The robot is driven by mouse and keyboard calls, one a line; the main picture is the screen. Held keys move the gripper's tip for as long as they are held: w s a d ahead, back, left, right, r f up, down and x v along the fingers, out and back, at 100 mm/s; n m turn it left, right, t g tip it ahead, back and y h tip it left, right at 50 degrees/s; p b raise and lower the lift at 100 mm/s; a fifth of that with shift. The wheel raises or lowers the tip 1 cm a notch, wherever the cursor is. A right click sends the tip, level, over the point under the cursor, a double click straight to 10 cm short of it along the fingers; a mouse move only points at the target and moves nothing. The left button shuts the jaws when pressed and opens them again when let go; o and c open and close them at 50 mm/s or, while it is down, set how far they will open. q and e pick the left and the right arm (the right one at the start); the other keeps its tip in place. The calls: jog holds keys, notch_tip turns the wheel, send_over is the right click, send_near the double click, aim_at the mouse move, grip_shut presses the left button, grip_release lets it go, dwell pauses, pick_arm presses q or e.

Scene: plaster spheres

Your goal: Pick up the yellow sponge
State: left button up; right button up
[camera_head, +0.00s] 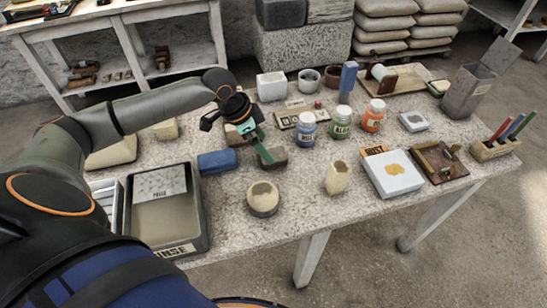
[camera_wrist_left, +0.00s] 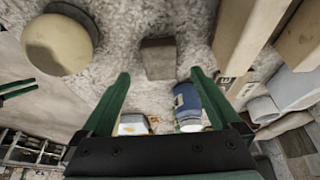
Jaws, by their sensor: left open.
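No block is clearly a yellow sponge. The nearest in colour is a yellowish-tan block (camera_head: 165,129) at the back left of the table, behind my left forearm. My left gripper (camera_head: 259,146) is open, points down and is empty. It is above a grey-brown block (camera_head: 273,157), which shows between and beyond the fingertips in the left wrist view (camera_wrist_left: 158,58). A yellow patch (camera_head: 395,169) lies on a white box at the right; I cannot tell whether it is a sponge. Two dark green bars at the left wrist view's left edge look like my right gripper (camera_wrist_left: 18,88), mostly cut off.
A round beige piece (camera_head: 262,203) and a pale vase-like piece (camera_head: 338,177) stand near the front edge. A blue block (camera_head: 217,162) and a rinse tray (camera_head: 203,238) are at the left. Blue (camera_head: 307,130), green (camera_head: 341,122) and orange (camera_head: 373,116) jars stand right of the gripper.

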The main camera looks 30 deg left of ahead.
aim_at(271, 153)
pick_arm(q)
jog(key=x, duration=0.5)
jog(key=shift+w+f, duration=0.1)
jog(key=shift+f, duration=0.1)
jog(key=c, duration=1.5)
jog(key=shift+c, duration=0.2)
jog(key=shift+r, duration=0.1)
jog(key=shift+r, duration=0.55)
jog(key=s+d+r, duration=0.1)
jog(key=s+r, duration=0.3)
jog(key=s+d+r, duration=0.2)
jog(key=s+r, duration=0.2)
jog(key=s+d+r, duration=0.2)
jog(key=s+r, duration=0.1)
jog(key=s, duration=0.2)
jog(key=shift+r, duration=0.4)
